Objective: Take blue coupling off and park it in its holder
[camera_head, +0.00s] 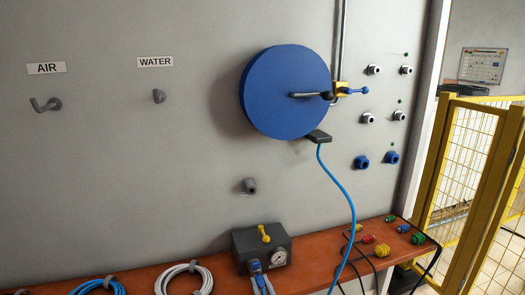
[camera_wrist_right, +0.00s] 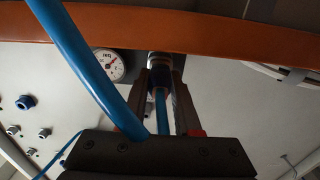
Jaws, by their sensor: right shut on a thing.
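The blue coupling (camera_wrist_right: 160,83) is on a silver fitting (camera_wrist_right: 158,61) at the front of the dark box with the gauge; it also shows low in the head view (camera_head: 255,266). In the right wrist view, my right gripper (camera_wrist_right: 161,88) has its two fingers on either side of the coupling and is shut on it. A blue hose (camera_wrist_right: 160,112) runs from the coupling back between the fingers. I cannot tell whether the coupling is still seated on the fitting. My left gripper is in neither view. I cannot tell which part is the holder.
The dark box (camera_head: 240,247) with yellow handle (camera_head: 264,233) and gauge (camera_head: 279,257) stands on the orange shelf (camera_head: 320,262). A light blue hose (camera_head: 343,190) hangs below the blue disc (camera_head: 285,90). Coiled hoses (camera_head: 185,278) lie left. Coloured connectors (camera_head: 383,250) lie right.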

